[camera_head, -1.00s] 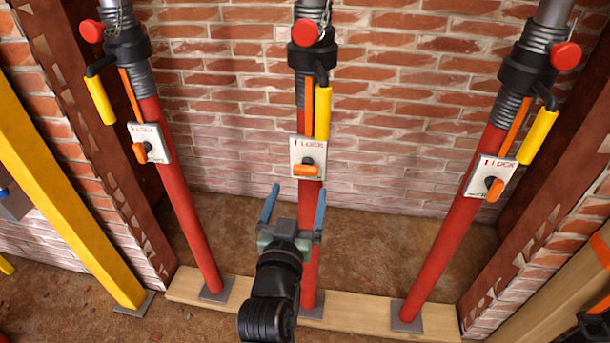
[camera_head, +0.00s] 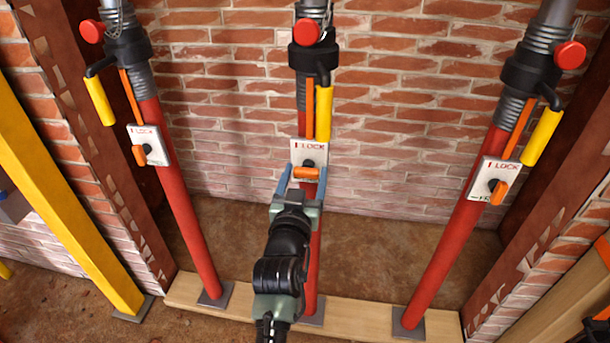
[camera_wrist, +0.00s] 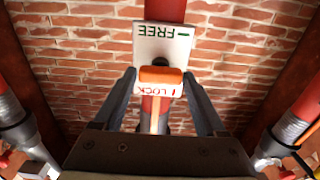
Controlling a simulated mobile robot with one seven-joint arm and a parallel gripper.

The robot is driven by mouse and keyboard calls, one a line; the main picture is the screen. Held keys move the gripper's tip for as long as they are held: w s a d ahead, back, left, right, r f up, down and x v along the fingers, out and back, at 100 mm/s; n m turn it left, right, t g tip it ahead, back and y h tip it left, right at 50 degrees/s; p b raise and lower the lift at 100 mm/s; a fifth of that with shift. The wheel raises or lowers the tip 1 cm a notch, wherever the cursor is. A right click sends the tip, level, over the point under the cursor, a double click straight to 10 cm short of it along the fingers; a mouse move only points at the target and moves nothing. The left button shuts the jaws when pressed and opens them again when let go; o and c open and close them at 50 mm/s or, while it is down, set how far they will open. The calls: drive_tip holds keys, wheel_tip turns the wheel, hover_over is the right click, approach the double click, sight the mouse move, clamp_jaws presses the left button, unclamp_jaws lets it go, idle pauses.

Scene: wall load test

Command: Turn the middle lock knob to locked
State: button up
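The middle lock plate (camera_head: 298,152) is white, marked LOCK at its upper end, and sits on the middle red post (camera_head: 314,250). Its orange knob (camera_head: 306,173) lies crosswise, pointing left and right. In the wrist view the plate (camera_wrist: 177,47) appears upside down, with FREE at the top and LOCK below, and the orange knob (camera_wrist: 161,75) lies crosswise between them. My gripper (camera_head: 303,172) is open, with its two blue-grey fingers either side of the knob. In the wrist view the fingertips (camera_wrist: 160,78) flank the knob, with gaps visible on both sides.
Similar red posts stand left (camera_head: 184,215) and right (camera_head: 444,250), each with its own lock plate and orange knob. A yellow handle (camera_head: 324,112) hangs just above the middle plate. A yellow beam (camera_head: 62,200) leans at the left. A brick wall (camera_head: 400,110) stands behind.

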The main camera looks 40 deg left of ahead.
drive_tip(key=c, duration=0.9)
drive_tip(key=shift+c, duration=0.2)
drive_tip(key=n+p, duration=0.1)
drive_tip(key=n, duration=0.5)
drive_tip(key=n+p, duration=0.1)
drive_tip(key=n, duration=0.1)
drive_tip(key=shift+s+a+f+n+p, duration=0.1)
drive_tip(key=shift+a+n+p, duration=0.05)
drive_tip(key=shift+n+p, duration=0.2)
drive_tip(key=n+p, duration=0.1)
drive_tip(key=n, duration=0.4)
drive_tip(key=shift+f, duration=0.1)
drive_tip(key=shift+f+n+p, duration=0.1)
drive_tip(key=shift+n+p, duration=0.3)
drive_tip(key=shift+n, duration=1.65)
drive_tip(key=o, duration=1.4)
